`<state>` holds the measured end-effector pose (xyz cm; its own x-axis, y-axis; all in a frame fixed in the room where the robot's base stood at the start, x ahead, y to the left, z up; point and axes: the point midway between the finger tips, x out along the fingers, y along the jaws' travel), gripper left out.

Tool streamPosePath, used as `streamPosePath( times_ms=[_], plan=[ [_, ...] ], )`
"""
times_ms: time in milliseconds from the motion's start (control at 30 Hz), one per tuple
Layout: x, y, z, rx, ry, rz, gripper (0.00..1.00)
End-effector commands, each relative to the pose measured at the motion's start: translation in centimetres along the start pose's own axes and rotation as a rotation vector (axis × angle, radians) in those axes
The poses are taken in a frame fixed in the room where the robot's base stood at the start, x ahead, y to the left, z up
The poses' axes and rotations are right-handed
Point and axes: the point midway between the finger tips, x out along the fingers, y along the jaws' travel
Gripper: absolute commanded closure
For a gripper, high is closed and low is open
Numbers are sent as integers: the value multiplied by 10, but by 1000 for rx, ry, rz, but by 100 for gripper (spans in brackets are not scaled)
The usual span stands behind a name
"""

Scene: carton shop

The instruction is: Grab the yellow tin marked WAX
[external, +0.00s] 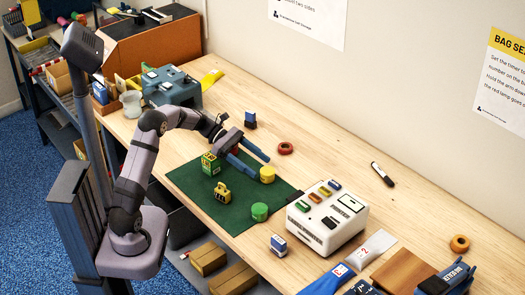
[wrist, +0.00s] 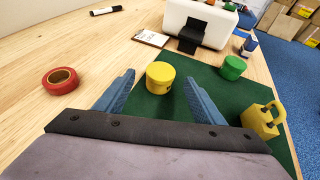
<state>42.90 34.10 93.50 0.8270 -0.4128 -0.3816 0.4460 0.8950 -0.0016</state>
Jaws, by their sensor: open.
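The yellow tin (external: 267,175) is a short round can standing upright on the green mat (external: 190,181), near the mat's far edge. It also shows in the wrist view (wrist: 160,75), with its plain lid up and a small dark mark low on its side. I cannot read WAX on it. My gripper (external: 261,168) is open, with its two blue fingers reaching toward the tin. In the wrist view the tin appears in the gap at the fingertips (wrist: 160,80), with space on both sides. I cannot tell how far it sits between them.
A green tin (external: 260,211) and a yellow padlock (external: 222,193) share the mat, right of the fingers in the wrist view. A green-yellow box (external: 210,163) stands near my wrist. A red tape roll (external: 285,148) lies beyond, and a white printer (external: 327,218) stands right.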

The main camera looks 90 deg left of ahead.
Motion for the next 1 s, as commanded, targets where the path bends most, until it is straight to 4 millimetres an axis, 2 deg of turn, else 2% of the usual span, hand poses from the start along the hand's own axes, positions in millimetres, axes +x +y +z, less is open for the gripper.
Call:
streamPosePath(
  times_ms=[233, 600, 900, 933, 1000],
  plan=[
    [9, 0, 2, 0, 1, -1, 37],
    [50, -1, 4, 0, 1, -2, 37],
    [53, -1, 3, 1, 2, 1, 37],
    [53, -1, 3, 1, 2, 1, 42],
    [53, -1, 3, 1, 2, 1, 59]
  ],
)
